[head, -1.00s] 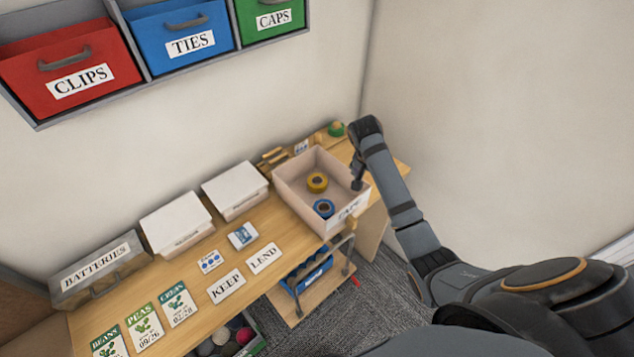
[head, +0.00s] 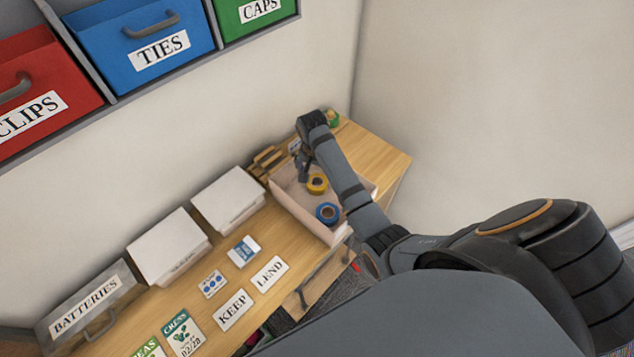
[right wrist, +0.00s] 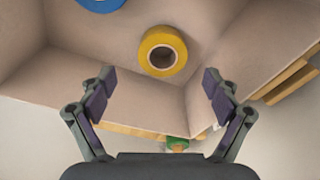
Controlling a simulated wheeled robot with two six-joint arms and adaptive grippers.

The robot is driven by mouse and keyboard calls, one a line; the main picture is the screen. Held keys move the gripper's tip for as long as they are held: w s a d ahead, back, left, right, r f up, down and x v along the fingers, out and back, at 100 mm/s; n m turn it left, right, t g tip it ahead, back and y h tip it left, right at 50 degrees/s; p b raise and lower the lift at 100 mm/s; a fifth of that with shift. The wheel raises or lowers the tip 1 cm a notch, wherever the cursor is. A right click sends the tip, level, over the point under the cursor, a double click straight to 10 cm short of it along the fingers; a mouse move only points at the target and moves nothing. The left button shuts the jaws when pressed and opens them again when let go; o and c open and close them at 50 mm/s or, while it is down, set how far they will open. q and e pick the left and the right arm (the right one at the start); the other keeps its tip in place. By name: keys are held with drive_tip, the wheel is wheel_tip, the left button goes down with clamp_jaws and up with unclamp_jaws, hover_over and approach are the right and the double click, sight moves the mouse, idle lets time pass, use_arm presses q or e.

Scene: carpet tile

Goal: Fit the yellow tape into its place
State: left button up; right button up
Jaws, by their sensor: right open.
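The yellow tape (head: 317,183) is a roll lying flat inside the open pale box (head: 290,211), near its far end. It also shows in the right wrist view (right wrist: 163,51), just ahead of the fingertips and between their lines. My right gripper (head: 304,168) is over the far-left part of the box, beside the yellow tape. In the right wrist view its two fingers (right wrist: 157,85) are spread and hold nothing. A blue tape roll (head: 327,212) lies in the same box, nearer the front. My left gripper is not in view.
White lidded boxes (head: 168,246) stand left of the pale box. KEEP (head: 234,309) and LEND (head: 270,273) cards lie on the wooden desk (head: 385,150). A wooden rack (head: 267,160) and a green roll (head: 333,118) are at the back. Labelled bins (head: 140,40) hang above.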

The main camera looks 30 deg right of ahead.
sight(317, 180)
drive_tip(key=shift+w+d+f+p, duration=0.1)
drive_tip(key=shift+w+f+p, duration=0.35)
drive_tip(key=shift+f, duration=0.4)
wheel_tip(317, 180, down, 3)
drive_tip(key=shift+s+r+p, duration=0.1)
drive_tip(key=shift+r+p, duration=0.1)
drive_tip(key=shift+p, duration=0.4)
drive_tip(key=shift+d+f, duration=0.15)
drive_tip(key=shift+f, duration=0.6)
drive_tip(key=c, duration=1.2)
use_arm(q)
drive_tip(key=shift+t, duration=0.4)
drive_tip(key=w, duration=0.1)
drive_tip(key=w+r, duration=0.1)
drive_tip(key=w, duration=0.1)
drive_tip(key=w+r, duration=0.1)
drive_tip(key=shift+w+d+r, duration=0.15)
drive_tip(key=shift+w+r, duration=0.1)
use_arm(e)
drive_tip(key=shift+c, duration=0.2)
